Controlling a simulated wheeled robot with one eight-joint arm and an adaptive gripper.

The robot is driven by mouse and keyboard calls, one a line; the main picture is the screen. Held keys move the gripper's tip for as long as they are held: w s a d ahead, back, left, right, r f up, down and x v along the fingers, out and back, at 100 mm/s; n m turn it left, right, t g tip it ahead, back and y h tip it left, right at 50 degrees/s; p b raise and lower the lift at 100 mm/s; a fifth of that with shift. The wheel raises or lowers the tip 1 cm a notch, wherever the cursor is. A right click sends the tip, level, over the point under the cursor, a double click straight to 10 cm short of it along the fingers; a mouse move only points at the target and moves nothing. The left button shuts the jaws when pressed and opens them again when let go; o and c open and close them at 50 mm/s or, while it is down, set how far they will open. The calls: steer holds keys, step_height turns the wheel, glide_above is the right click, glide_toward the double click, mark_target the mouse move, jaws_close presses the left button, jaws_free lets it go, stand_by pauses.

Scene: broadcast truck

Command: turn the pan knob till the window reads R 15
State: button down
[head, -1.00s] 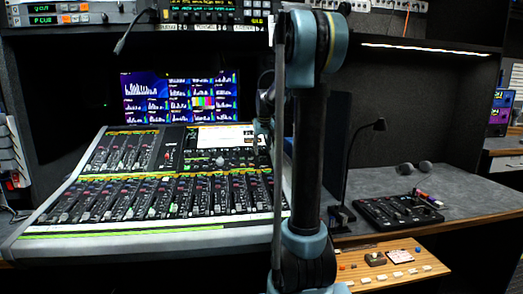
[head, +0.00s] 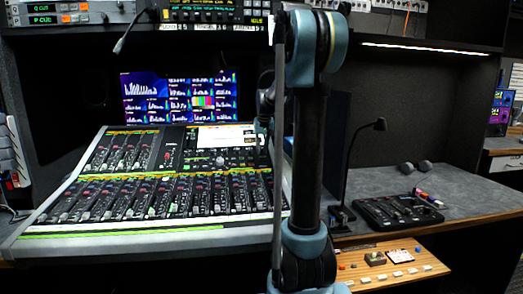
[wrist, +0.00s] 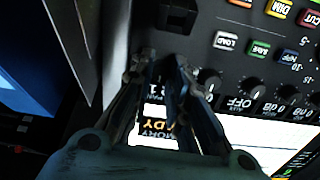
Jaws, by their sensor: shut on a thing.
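In the wrist view my gripper (wrist: 158,68) reaches over a dark control panel (wrist: 222,62), its two fingers close together. It is shut on the pan knob, which is mostly hidden between the fingers. The full pan reading is not legible.
In the wrist view a row of small knobs (wrist: 256,90) and labelled buttons (wrist: 226,41) lies right beside the fingers.

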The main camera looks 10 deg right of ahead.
steer(key=c, duration=1.5)
jaws_free()
steer(key=shift+c, duration=0.2)
steer(key=v, duration=1.2)
